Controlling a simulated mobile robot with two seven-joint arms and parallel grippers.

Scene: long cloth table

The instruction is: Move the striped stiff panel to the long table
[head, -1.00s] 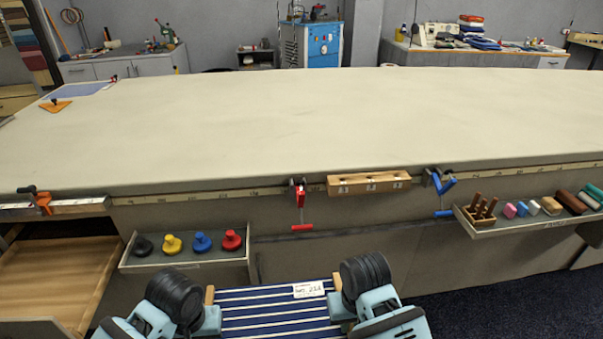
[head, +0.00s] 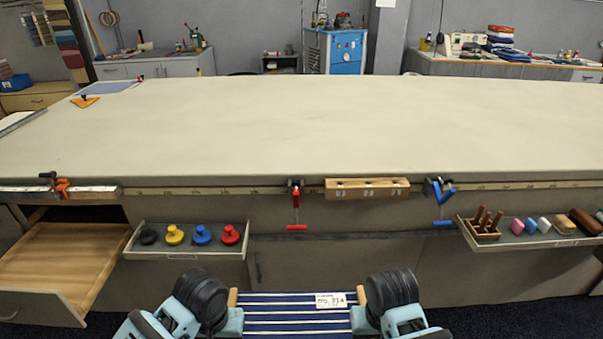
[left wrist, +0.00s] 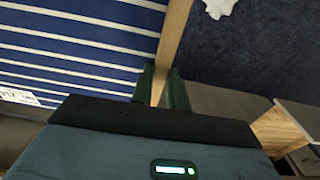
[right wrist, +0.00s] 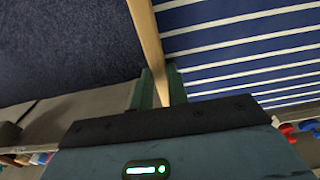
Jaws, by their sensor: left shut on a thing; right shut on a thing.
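The striped stiff panel (head: 295,316) is blue with white stripes, wooden side edges and a white label (head: 330,300). It is held in front of the long table (head: 300,130), below the level of its top. My left gripper (head: 232,308) is shut on the panel's left wooden edge; the left wrist view shows the fingers (left wrist: 163,88) on that edge. My right gripper (head: 360,306) is shut on the right wooden edge, and its fingers (right wrist: 157,88) show in the right wrist view. The panel's near end is cut off in the head view.
The cloth table top is mostly bare. Along its front edge are a red clamp (head: 296,205), a wooden block (head: 367,188) and a blue clamp (head: 439,200). A tray of coloured knobs (head: 190,254), an open drawer (head: 60,265) and a tool tray (head: 535,238) stick out in front.

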